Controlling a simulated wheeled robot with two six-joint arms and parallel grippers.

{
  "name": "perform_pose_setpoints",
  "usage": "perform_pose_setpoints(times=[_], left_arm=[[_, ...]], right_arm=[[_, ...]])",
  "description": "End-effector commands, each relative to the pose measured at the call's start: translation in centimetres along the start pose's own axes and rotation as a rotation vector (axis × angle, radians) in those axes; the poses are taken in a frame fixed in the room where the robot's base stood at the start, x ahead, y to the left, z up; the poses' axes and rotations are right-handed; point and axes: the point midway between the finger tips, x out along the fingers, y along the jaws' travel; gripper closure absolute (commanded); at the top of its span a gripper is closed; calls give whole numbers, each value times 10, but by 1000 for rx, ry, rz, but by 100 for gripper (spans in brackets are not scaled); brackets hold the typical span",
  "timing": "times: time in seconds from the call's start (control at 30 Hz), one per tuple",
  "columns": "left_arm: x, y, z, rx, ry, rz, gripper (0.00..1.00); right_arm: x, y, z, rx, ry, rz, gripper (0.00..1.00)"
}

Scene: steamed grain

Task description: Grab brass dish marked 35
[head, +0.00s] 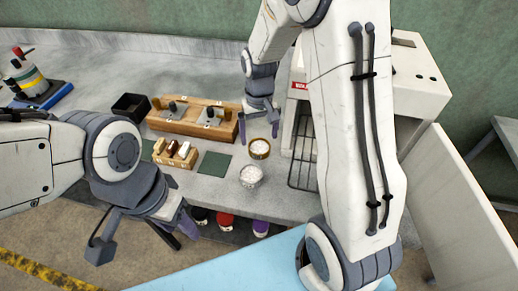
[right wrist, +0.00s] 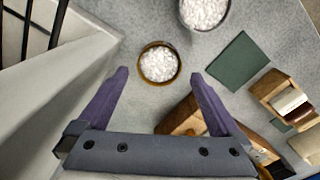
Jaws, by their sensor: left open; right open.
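A brass dish (head: 259,156) filled with white grain stands on the grey counter, right of centre in the head view. It also shows in the right wrist view (right wrist: 143,69), beyond and between the fingertips. No number can be read on it. My right gripper (head: 262,130) is open and empty, just behind the dish in the head view. Its two purple fingers show apart in the right wrist view (right wrist: 159,76), not touching the dish. My left gripper (head: 145,238) is open and empty at the lower left, away from the dish.
A silver dish of white grain (head: 251,183) stands in front of the brass one. A wooden block with metal fittings (head: 170,125), a small wooden rack (head: 168,160), a green mat (head: 214,164) and a black box (head: 130,106) lie left. A wire rack (head: 303,150) stands right.

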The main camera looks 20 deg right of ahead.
Motion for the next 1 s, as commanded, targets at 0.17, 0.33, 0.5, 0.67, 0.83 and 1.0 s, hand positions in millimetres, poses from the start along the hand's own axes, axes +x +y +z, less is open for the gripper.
perform_pose_setpoints(times=[0.17,0.33,0.5,0.67,0.83,1.0], left_arm=[[-6,0,0,0,0,0,50],[-7,0,0,0,0,0,50],[-7,0,0,0,0,0,50],[-7,0,0,0,0,0,50],[-7,0,0,0,0,0,50],[-7,0,0,0,0,0,50]], right_arm=[[23,1,0,0,-7,0,0],[46,1,-1,0,-5,1,0],[51,1,-2,0,-1,1,0],[51,1,-2,0,-1,1,12],[51,1,-2,0,-1,1,74],[50,1,-2,0,0,1,75]])
